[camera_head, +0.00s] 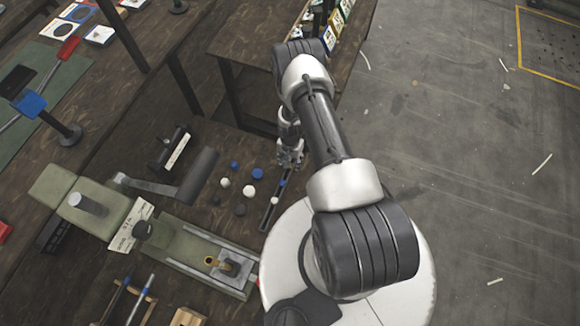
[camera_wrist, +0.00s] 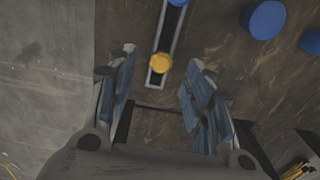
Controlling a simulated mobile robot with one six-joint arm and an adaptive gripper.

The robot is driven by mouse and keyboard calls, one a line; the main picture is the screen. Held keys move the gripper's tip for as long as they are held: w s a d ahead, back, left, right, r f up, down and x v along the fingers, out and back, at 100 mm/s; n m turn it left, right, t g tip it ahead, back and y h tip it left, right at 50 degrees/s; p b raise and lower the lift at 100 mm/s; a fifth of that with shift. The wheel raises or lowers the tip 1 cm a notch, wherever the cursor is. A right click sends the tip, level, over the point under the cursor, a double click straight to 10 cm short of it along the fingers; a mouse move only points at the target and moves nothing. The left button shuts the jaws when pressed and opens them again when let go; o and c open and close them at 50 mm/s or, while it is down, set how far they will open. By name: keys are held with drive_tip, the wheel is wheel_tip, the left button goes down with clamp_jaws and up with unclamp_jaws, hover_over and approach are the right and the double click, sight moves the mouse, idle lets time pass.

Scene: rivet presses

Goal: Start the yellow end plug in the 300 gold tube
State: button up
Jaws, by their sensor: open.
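The yellow end plug (camera_wrist: 161,64) sits at the end of a narrow slotted rail (camera_wrist: 157,81) in the wrist view. My gripper (camera_wrist: 162,58) is open and empty, with its two blue-padded fingers to either side of the plug in that view; the height gap is hard to judge. In the head view my gripper (camera_head: 290,158) is over the far end of the rail (camera_head: 266,219), and I cannot make out the yellow plug there. A short gold tube (camera_head: 209,261) appears at the clamp of the green press bed; its number cannot be read.
A blue plug (camera_head: 283,183) and a white plug (camera_head: 274,200) lie along the rail. Several loose blue, white and black plugs (camera_head: 249,191) are left of it. A wooden rack (camera_head: 128,303) is at the front left.

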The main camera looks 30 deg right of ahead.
wheel_tip(320, 180, down, 3)
drive_tip(key=shift+a+f+b, duration=0.1)
drive_tip(key=shift+b, duration=0.25)
drive_tip(key=shift+c, duration=0.2)
drive_tip(key=c, duration=0.8)
